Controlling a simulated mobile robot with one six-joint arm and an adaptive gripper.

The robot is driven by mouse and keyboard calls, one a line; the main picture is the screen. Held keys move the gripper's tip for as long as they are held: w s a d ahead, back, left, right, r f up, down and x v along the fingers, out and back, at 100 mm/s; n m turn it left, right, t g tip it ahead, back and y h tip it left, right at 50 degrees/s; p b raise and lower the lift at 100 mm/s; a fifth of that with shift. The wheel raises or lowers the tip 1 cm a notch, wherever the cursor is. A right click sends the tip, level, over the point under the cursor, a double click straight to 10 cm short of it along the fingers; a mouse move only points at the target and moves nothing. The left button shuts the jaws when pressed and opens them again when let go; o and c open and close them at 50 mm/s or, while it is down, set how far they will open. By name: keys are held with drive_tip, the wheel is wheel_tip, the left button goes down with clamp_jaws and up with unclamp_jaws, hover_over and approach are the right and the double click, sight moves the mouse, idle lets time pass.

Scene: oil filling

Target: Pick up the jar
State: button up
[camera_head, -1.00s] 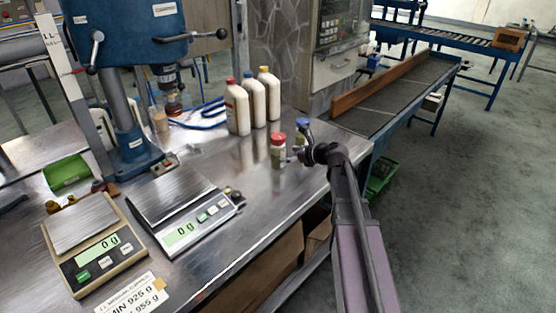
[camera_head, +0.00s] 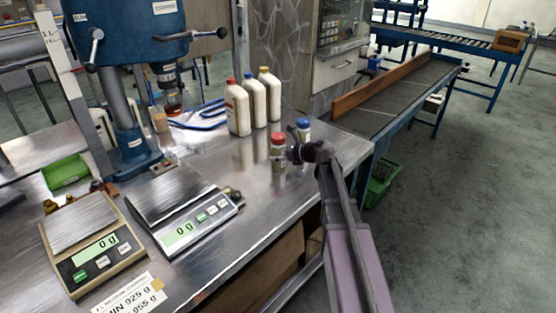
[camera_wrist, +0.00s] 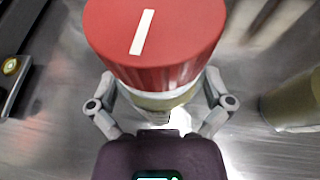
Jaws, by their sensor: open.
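A jar with a red lid (camera_head: 278,148) stands upright on the metal bench. In the wrist view its red lid (camera_wrist: 155,40), with a white stripe on top, fills the upper middle. My gripper (camera_wrist: 160,100) is open, with one finger on each side of the jar below the lid. I cannot tell whether the fingers touch it. In the head view my gripper (camera_head: 295,148) is just right of the red-lidded jar. A second jar with a blue lid (camera_head: 304,127) stands behind my gripper, partly hidden. Part of a jar body (camera_wrist: 288,105) shows at the right in the wrist view.
Several white bottles (camera_head: 238,110) with coloured caps stand behind the jars. Two scales reading 0 g, a silver one (camera_head: 180,205) and a beige one (camera_head: 95,245), sit at the left. The bench (camera_head: 250,215) is clear in front of the jars. A conveyor (camera_head: 400,95) is at the right.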

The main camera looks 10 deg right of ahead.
sight(284, 143)
idle(0.4)
drive_tip(key=c, duration=1.1)
drive_tip(key=shift+r, duration=0.25)
wheel_tip(284, 143, up, 4)
drive_tip(key=p, duration=0.4)
drive_tip(key=shift+f, duration=0.2)
drive_tip(key=shift+s+r+p, duration=0.15)
drive_tip(key=shift+s, duration=2.55)
drive_tip(key=shift+s+r+p, duration=0.2)
drive_tip(key=shift+s, duration=2.45)
drive_tip(key=shift+s+r+p, duration=0.15)
drive_tip(key=shift+s, duration=2.55)
drive_tip(key=shift+d, duration=0.1)
